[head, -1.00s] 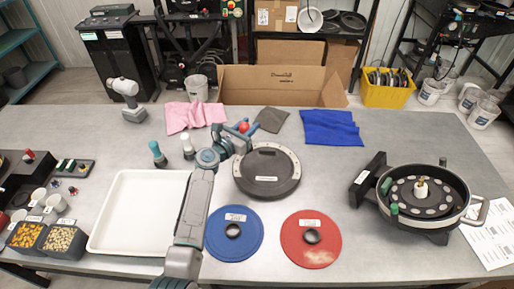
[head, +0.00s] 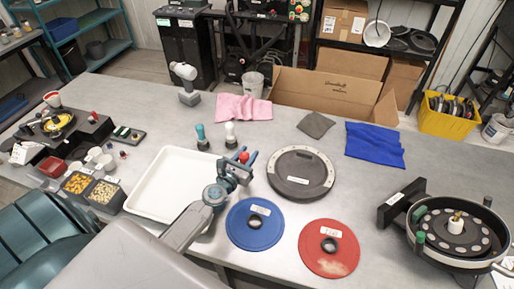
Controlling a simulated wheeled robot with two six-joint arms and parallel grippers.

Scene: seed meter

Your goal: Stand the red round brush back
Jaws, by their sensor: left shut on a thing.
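The red round brush shows only as a red knob-like end (head: 243,157) at the jaws of my left gripper (head: 245,167); the rest of it is hidden by the jaws. My left gripper is shut on it, between the white tray and the dark round disc. A teal-handled brush (head: 201,134) and a white-handled brush (head: 230,132) stand upright behind the tray. My right gripper is not in view.
The white tray (head: 146,204) lies left of the gripper. The dark disc (head: 301,171), blue disc (head: 254,230) and red disc (head: 315,258) lie to the right. A pink cloth (head: 243,107) lies behind. The seed meter (head: 456,226) stands far right.

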